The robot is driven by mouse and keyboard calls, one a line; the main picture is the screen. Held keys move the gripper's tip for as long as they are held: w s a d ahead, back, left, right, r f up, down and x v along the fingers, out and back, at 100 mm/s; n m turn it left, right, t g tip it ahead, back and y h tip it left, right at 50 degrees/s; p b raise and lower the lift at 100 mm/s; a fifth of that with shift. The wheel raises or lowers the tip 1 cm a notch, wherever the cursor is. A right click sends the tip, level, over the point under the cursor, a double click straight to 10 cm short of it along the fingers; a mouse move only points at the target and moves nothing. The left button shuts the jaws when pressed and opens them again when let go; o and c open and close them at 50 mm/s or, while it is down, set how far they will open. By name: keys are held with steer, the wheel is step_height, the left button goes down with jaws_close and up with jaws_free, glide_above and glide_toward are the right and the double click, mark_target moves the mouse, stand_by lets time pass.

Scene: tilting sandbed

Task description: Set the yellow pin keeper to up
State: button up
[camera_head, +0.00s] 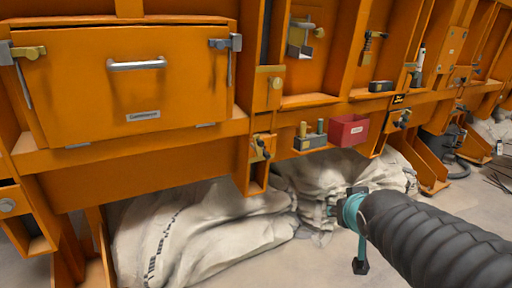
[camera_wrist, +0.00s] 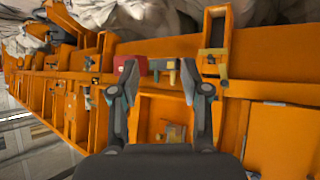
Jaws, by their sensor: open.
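A small yellow fitting with a dark pin or lever (camera_head: 262,148) sits on the orange post under the cabinet's lower rail. It looks like the pin keeper, but its setting is too small to read. A similar yellow fitting also shows in the wrist view (camera_wrist: 213,68), right of my fingers. My gripper (camera_wrist: 158,76) is open and empty, with its two fingers apart. In the head view my gripper (camera_head: 346,222) is in front of the pale sacks, right of and below the fitting, touching nothing that I can see.
A red bin (camera_head: 348,131) and a grey block with upright yellow and green pegs (camera_head: 311,141) are on the lower rail. A drop-front panel with a handle (camera_head: 136,65) fills the left. Pale sacks (camera_head: 200,235) lie below.

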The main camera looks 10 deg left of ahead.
steer(key=w+a+r+n+t+y+b, duration=0.1)
steer(key=w+a+t+y, duration=0.1)
steer(key=w+a, duration=0.3)
steer(key=w+a+r+n+t+y+b, duration=0.1)
steer(key=w+a+t, duration=0.15)
steer(key=w, duration=0.45)
steer(key=n+y, duration=0.2)
steer(key=y, duration=0.3)
glide_toward(261, 143)
steer(key=shift+t, duration=0.25)
steer(key=x, duration=1.1)
steer(key=shift+w+a+f+p, duration=0.1)
steer(key=shift+w+f+p, duration=0.1)
steer(key=shift+w+p, duration=0.15)
steer(key=shift+s, duration=0.1)
jaws_close()
steer(key=shift+a, duration=0.1)
